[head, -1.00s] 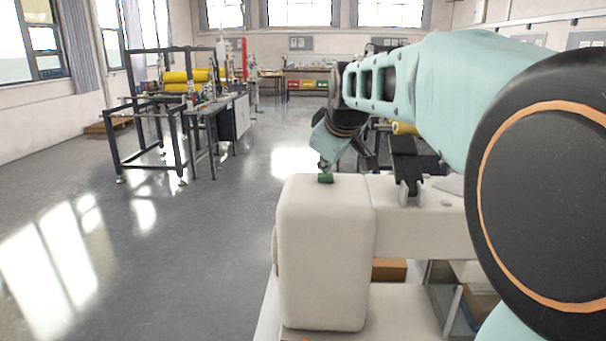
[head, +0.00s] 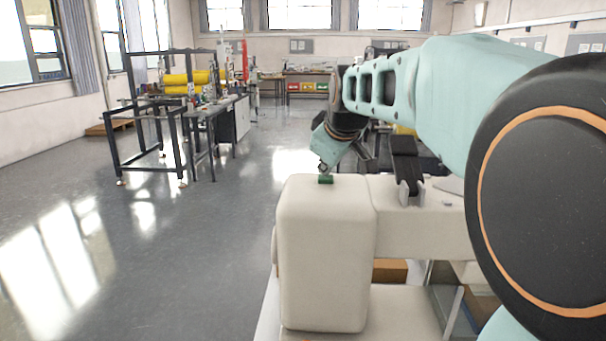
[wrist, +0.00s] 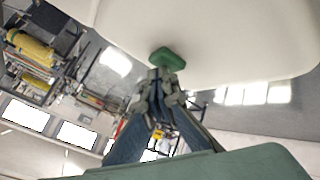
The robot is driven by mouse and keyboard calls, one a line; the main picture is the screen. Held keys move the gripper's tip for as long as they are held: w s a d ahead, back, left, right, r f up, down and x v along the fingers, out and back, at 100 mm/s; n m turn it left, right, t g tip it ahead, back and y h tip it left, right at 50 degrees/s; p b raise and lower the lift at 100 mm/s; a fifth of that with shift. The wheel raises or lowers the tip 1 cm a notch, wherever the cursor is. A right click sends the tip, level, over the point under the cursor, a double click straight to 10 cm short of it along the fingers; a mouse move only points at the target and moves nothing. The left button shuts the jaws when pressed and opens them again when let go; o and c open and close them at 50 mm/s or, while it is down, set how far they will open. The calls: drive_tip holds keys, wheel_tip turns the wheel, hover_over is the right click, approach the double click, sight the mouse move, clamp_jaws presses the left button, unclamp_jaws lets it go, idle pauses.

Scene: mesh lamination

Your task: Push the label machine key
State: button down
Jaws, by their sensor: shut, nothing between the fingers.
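The label machine (head: 322,255) is a cream, rounded body in the lower middle of the head view. Its small green key (head: 326,180) sits on the top surface. The key also shows near the top middle of the wrist view (wrist: 167,58), on the cream surface. My gripper (head: 323,169) is at the key, tilted downward, with its fingertips together and nothing between them. In the wrist view the fingertips (wrist: 162,76) overlap the key's near edge. I cannot tell whether they touch it or whether the key is pressed down.
A black bracket (head: 406,165) stands on the machine's top to the right of the key. A dark frame with yellow rolls (head: 187,77) stands at the far left. Open grey floor (head: 230,230) lies left of the machine.

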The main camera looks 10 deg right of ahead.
sight(326, 178)
drive_tip(key=shift+d+r, duration=0.1)
drive_tip(key=shift+r, duration=0.15)
wheel_tip(326, 178, up, 6)
drive_tip(key=p, duration=0.5)
drive_tip(key=shift+r, duration=0.1)
